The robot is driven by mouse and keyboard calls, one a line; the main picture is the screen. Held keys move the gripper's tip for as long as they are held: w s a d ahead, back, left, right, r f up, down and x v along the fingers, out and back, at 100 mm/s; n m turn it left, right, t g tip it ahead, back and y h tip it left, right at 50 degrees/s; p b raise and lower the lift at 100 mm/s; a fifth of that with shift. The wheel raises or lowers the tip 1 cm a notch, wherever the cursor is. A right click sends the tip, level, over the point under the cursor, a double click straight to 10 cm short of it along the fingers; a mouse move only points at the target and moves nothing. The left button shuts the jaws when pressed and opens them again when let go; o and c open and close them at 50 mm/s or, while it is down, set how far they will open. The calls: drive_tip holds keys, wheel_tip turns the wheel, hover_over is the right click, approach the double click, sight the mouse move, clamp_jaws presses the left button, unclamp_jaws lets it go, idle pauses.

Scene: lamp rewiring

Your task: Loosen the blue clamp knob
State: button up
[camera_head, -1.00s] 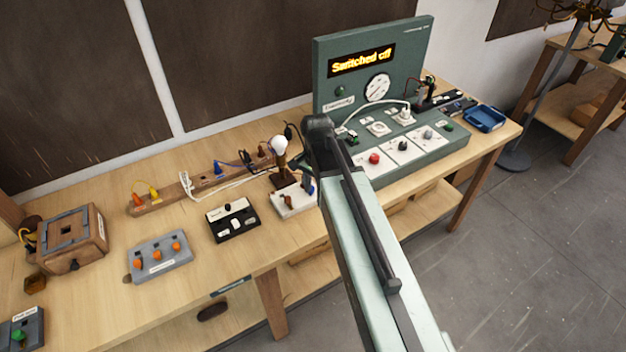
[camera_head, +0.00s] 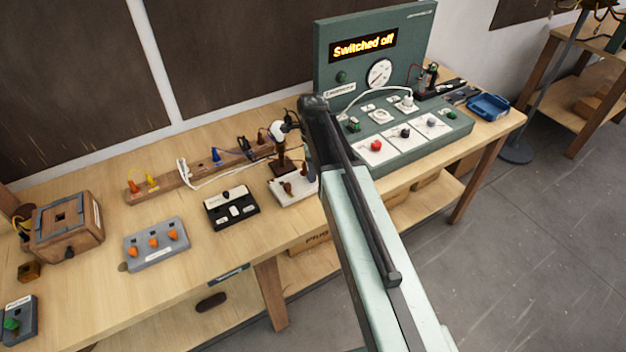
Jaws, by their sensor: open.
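A small blue cone-shaped piece (camera_head: 216,156) stands on a long wooden strip (camera_head: 190,178) at the back of the bench; I cannot tell whether it is the clamp knob. A lamp with a white bulb (camera_head: 277,131) stands on a pale base (camera_head: 290,192), close to the left side of my arm. My arm covers the right edge of this base, and no blue knob shows clearly there. My gripper is hidden behind my arm, so its jaws and their distance from the lamp do not show.
A green panel (camera_head: 335,70) reading "Switched off" stands behind my arm, with red and black knobs on its sloping front. A black switch box (camera_head: 232,207), a grey box with orange knobs (camera_head: 157,243) and a wooden box (camera_head: 68,228) stand left. A blue tray (camera_head: 488,107) lies right.

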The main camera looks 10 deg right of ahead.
wheel_tip(320, 180, down, 2)
drive_tip(key=shift+f+b, duration=0.1)
drive_tip(key=shift+b, duration=0.35)
drive_tip(key=shift+r, duration=0.2)
clamp_jaws()
